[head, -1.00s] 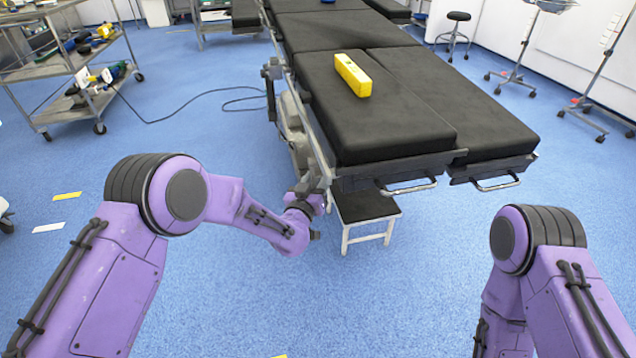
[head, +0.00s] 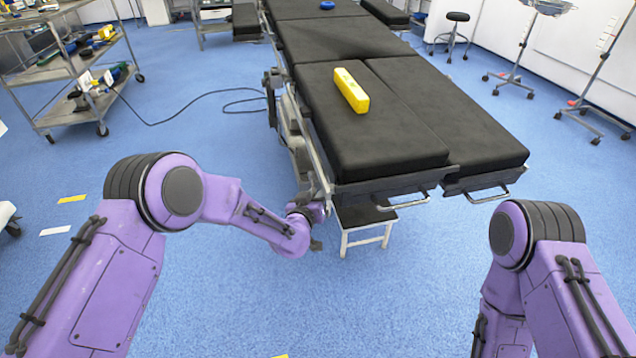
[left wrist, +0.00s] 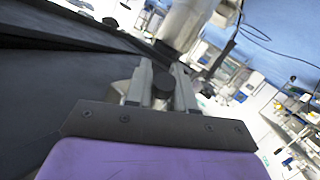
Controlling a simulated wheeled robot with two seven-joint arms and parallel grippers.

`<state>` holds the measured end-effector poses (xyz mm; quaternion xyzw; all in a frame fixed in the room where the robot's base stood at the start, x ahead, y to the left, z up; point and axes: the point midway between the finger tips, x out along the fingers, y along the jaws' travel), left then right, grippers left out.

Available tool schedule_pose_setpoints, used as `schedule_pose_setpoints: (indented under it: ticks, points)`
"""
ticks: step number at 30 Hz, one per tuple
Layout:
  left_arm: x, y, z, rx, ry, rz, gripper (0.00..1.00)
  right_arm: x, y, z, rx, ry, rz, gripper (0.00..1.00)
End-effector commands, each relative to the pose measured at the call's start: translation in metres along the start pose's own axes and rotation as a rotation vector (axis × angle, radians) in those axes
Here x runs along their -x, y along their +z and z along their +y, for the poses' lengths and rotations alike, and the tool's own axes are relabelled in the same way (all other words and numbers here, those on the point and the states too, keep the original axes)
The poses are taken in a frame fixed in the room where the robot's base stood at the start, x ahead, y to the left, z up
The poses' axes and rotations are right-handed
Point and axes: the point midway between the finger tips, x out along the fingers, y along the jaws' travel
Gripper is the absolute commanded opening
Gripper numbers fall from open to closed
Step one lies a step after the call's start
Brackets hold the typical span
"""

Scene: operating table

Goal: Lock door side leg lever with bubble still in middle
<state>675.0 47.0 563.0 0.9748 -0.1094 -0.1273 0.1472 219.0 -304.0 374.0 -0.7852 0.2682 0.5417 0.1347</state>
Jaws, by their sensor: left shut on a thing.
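A yellow spirit level (head: 351,91) lies on the black left leg section (head: 392,140) of the operating table, the section nearer my left arm. Its bubble is too small to make out. My left gripper (head: 312,208) is at the near left corner of this section, below the side rail, and the lever is hard to see there. In the left wrist view my left gripper (left wrist: 163,88) is shut around a dark round knob (left wrist: 164,80), which appears to be the lever's end. My right arm shows at the right, its gripper out of view.
The right leg section (head: 460,120) lies beside the left one at nearly the same height. A small white-legged step stool (head: 365,218) stands under the near end. A metal cart (head: 75,75) is at the far left. Blue floor is clear in front.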

Motion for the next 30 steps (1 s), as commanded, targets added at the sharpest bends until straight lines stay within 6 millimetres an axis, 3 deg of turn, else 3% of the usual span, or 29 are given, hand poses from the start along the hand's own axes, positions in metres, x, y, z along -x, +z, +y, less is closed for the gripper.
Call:
schedule_pose_setpoints:
  ticks: [1,3,12,30]
  points:
    - [0.004,-0.009,0.006,0.020,-0.002,-0.030,0.00,0.016,-0.007,0.001,0.000,0.000,0.000,0.36]
    - [0.007,-0.008,0.007,0.047,-0.011,-0.074,0.00,0.025,-0.010,0.002,0.000,0.000,0.000,0.36]
    - [0.015,-0.007,0.013,0.146,-0.040,-0.225,0.00,0.053,-0.022,0.005,0.000,0.000,0.000,0.36]
    - [0.018,-0.004,0.015,0.195,-0.054,-0.306,0.00,0.063,-0.026,0.006,0.000,0.000,0.000,0.36]
